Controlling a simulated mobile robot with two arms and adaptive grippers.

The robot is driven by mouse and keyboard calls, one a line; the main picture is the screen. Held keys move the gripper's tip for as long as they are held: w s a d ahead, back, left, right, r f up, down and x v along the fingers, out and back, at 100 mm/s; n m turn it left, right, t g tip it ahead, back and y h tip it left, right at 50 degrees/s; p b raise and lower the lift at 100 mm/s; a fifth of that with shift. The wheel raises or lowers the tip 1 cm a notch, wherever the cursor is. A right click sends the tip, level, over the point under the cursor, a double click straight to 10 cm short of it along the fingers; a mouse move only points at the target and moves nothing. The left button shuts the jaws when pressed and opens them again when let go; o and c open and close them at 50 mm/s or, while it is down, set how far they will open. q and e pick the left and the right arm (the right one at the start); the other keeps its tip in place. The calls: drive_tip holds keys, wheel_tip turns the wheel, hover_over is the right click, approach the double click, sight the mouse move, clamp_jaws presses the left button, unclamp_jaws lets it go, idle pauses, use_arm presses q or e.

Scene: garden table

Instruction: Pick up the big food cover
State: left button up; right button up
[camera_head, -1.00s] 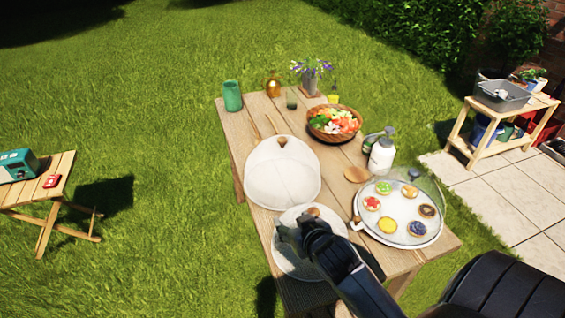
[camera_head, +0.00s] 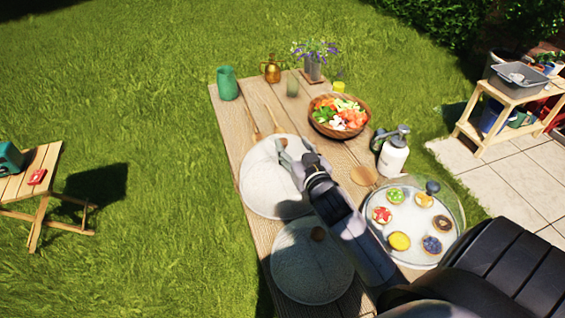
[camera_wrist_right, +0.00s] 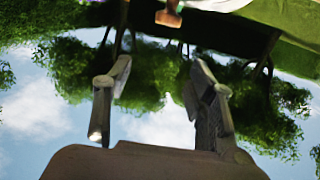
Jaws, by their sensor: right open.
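The big food cover (camera_head: 262,185) is a pale, round mesh dome on the left part of the wooden table. My right gripper (camera_head: 292,158) is over its far part, fingers apart, and hides some of it. In the right wrist view my gripper (camera_wrist_right: 155,100) is open with nothing between the fingers. A wooden knob (camera_wrist_right: 168,17) shows beyond the fingertips at the top edge there, by a pale surface. I cannot tell whether the gripper touches the cover. A second pale cover (camera_head: 300,275) with a wooden knob (camera_head: 318,234) lies nearer. My left gripper is out of view.
A glass-domed tray (camera_head: 425,262) of tarts stands at the right. A salad bowl (camera_head: 318,123), white pump bottle (camera_head: 393,158), green cup (camera_head: 227,83) and flower pot (camera_head: 313,68) stand farther back.

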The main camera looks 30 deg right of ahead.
sight(284, 145)
drive_tip(key=f, duration=0.3)
drive_tip(key=shift+s+a+f, duration=0.2)
drive_tip(key=shift+s+a, duration=0.05)
drive_tip(key=shift+s, duration=0.1)
drive_tip(key=shift+w+d+f, duration=0.15)
drive_tip(key=shift+w+f, duration=0.1)
drive_tip(key=shift+w, duration=0.2)
drive_tip(key=shift+w+d+f, duration=0.1)
drive_tip(key=shift+w+f, duration=0.1)
drive_tip(key=shift+w, duration=0.2)
drive_tip(key=shift+w+d+f, duration=0.1)
drive_tip(key=shift+w+f, duration=0.1)
drive_tip(key=shift+w, duration=0.05)
drive_tip(key=shift+p+x, duration=0.6)
drive_tip(key=shift+x, duration=1.8)
drive_tip(key=shift+w+d, duration=0.15)
drive_tip(key=shift+w, duration=0.35)
drive_tip(key=shift+s, duration=0.1)
drive_tip(key=shift+c, duration=0.9)
drive_tip(key=c, duration=0.9)
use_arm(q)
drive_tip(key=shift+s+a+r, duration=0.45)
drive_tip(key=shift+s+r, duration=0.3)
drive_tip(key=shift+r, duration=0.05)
use_arm(e)
clamp_jaws()
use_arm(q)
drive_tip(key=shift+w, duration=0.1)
